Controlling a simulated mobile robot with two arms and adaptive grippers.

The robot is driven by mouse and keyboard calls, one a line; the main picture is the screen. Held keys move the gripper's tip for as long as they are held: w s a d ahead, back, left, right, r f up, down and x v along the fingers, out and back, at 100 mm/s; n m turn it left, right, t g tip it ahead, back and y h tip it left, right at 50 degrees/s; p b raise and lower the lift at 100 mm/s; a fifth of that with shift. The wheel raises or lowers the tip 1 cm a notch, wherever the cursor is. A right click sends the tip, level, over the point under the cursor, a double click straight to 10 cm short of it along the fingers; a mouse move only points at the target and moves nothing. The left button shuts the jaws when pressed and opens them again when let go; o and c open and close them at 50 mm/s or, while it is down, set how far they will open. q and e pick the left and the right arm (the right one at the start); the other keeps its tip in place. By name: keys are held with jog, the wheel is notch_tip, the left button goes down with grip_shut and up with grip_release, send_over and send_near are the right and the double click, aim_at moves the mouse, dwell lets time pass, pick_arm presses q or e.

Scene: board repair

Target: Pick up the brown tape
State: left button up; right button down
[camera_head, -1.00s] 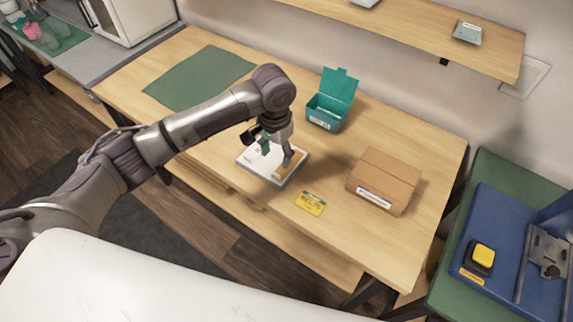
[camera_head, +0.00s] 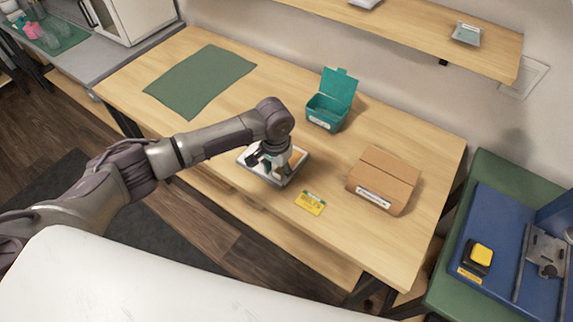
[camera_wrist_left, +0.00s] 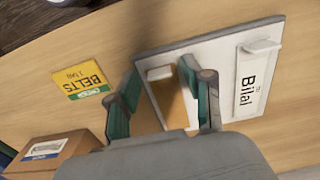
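The brown tape (camera_wrist_left: 170,98) is a brown-orange strip lying on a white board (camera_wrist_left: 215,48) with a grey edge. In the head view a bit of the tape (camera_head: 297,158) shows beside my gripper on the board (camera_head: 251,169). My left gripper (camera_head: 274,168) is down over the board. In the left wrist view its green-padded fingers (camera_wrist_left: 159,70) stand apart, one on each side of the tape. I cannot tell whether they touch it. The near part of the tape is hidden by the gripper body. My right gripper is not in view.
A yellow BELTS card (camera_head: 310,203) lies right of the board. A cardboard box (camera_head: 385,180) stands farther right, and an open teal box (camera_head: 327,112) behind. A green mat (camera_head: 200,80) lies at the left. A shelf (camera_head: 430,30) hangs above the bench.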

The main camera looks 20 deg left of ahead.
pick_arm(q)
jog(key=c, duration=0.6)
jog(key=shift+o, duration=0.2)
jog(key=shift+r, duration=0.15)
